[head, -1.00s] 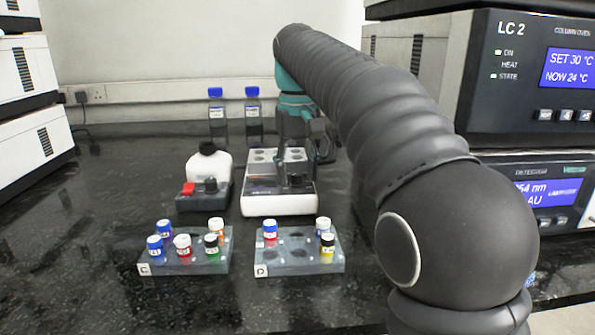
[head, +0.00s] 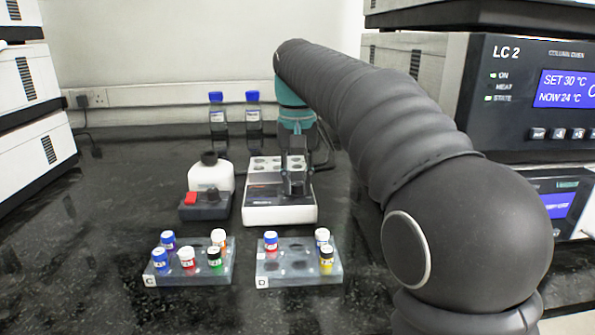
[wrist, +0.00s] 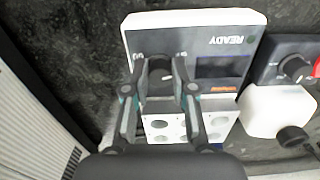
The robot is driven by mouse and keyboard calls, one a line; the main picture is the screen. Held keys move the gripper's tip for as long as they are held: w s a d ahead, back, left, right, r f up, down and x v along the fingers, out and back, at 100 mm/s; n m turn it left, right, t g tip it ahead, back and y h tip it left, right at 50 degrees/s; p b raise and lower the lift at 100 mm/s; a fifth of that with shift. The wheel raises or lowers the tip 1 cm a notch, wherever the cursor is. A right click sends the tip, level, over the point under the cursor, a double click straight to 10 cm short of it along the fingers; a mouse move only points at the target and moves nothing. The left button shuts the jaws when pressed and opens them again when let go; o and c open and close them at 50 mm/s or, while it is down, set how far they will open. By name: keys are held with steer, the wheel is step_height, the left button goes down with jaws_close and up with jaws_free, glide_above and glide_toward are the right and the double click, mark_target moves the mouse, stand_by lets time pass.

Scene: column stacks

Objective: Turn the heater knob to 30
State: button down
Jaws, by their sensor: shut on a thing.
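The heater (head: 262,214) is a white block unit with round wells on top, in the middle of the bench. In the wrist view the heater (wrist: 195,28) shows the word READY and a dark display whose reading I cannot make out. Its black knob (wrist: 160,72) has a pale mark and sits between my fingers. Scale marks show beside the knob, but they are too small to read. My gripper (head: 296,186) points down at the heater's front right, hiding the knob in the head view. In the wrist view my gripper (wrist: 160,80) is shut on the knob.
A dark unit with a red switch (head: 191,198) and a white bottle (head: 210,176) stands left of the heater. Vial racks C (head: 190,277) and D (head: 300,279) lie in front. Two blue-capped bottles (head: 216,122) (head: 253,120) stand behind. The LC 2 oven (head: 515,80) is at right.

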mark_target(297, 184)
steer(key=m+p, duration=0.2)
steer(key=m, duration=0.1)
steer(key=shift+r+m, duration=0.15)
steer(key=shift+m, duration=0.25)
steer(key=m, duration=0.4)
steer(key=shift+a+m, duration=0.1)
steer(key=shift+m, duration=0.2)
steer(key=c, duration=0.9)
jaws_free()
steer(key=shift+c, duration=0.2)
step_height(297, 184, up, 12)
